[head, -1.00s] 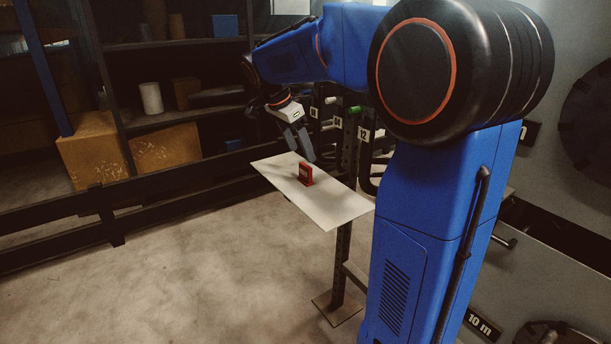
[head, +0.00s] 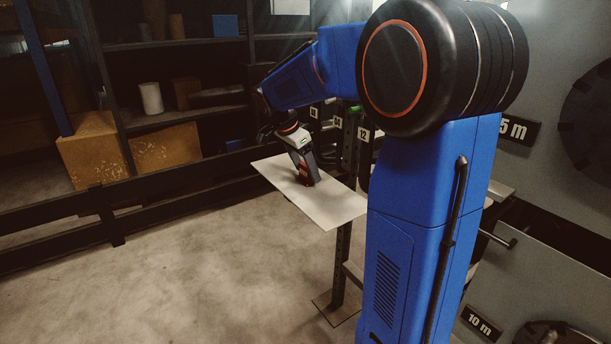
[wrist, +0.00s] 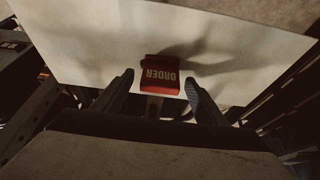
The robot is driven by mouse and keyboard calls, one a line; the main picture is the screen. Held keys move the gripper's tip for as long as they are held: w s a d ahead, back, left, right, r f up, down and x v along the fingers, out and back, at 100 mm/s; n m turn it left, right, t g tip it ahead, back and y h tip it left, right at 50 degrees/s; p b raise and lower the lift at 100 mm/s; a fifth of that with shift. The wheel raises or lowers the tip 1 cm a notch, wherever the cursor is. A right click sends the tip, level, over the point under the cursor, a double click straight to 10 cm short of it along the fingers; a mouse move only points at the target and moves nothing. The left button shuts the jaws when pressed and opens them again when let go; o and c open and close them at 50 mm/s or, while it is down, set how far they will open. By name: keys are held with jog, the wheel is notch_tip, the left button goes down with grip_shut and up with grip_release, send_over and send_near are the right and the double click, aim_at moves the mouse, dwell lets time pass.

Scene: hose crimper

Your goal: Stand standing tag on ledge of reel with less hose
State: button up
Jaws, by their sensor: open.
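The red standing tag (wrist: 160,80), lettered "ORDER", stands on a white panel (head: 335,206). In the wrist view it lies between and just beyond the two open fingers of my gripper (wrist: 160,88), with a gap showing on each side. In the head view my gripper (head: 307,178) points down at the panel and hides most of the tag, leaving a little red in sight. No reel ledge can be made out. Dark round shapes at the right edge may be reels, but how much hose they carry cannot be told.
Signs reading "5 m" (head: 518,130) and "10 m" (head: 481,323) are on the grey wall at right. A dark rail (head: 105,215) runs behind the panel, with shelves and boxes (head: 165,148) beyond. Open concrete floor (head: 190,280) lies in front.

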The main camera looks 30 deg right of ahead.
jog(key=c, duration=1.2)
